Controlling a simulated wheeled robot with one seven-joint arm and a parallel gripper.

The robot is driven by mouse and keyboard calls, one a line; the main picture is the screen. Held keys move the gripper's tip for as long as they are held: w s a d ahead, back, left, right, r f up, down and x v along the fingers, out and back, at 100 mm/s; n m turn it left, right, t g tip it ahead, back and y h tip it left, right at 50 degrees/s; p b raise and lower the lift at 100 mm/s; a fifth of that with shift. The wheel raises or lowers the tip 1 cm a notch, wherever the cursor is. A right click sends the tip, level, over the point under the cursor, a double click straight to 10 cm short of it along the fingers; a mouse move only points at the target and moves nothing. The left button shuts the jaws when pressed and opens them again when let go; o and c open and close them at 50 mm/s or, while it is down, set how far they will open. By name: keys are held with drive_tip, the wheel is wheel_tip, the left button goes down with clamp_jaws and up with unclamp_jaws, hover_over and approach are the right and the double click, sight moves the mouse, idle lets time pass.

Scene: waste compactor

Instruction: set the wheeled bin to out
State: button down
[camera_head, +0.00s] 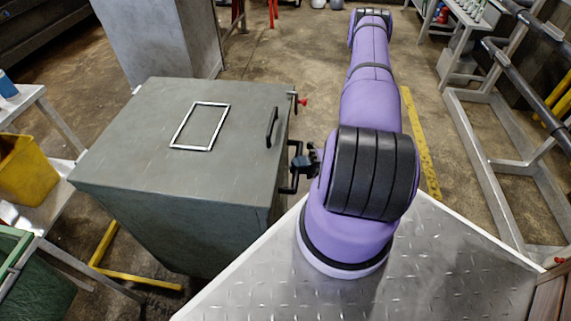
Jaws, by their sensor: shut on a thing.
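A grey-green metal box (175,190) with a flat top stands left of centre. A white rectangular outline and a black handle (272,127) are on its top. A lower black bar handle (292,182) sticks out from its right side. My gripper (301,161) is at this lower handle and shut on it; the fingertips are small and partly hidden by my purple arm. I cannot tell whether the handle belongs to a wheeled bin inside the box. No wheels show, and the right face is seen almost edge-on.
A red-tipped latch (301,100) is at the box's right top edge. A grey pillar (160,40) stands behind. A yellow bin (27,170) and benches are at left. A metal frame (480,150) is at right. A yellow floor strip (420,145) runs beyond my arm.

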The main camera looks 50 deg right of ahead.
drive_tip(key=shift+s+d, duration=0.65)
drive_tip(key=shift+s, duration=0.2)
drive_tip(key=c, duration=1)
unclamp_jaws()
drive_tip(key=v, duration=1)
drive_tip(key=shift+s+d+f, duration=0.1)
drive_tip(key=shift+s+d, duration=0.1)
drive_tip(key=shift+d, duration=0.15)
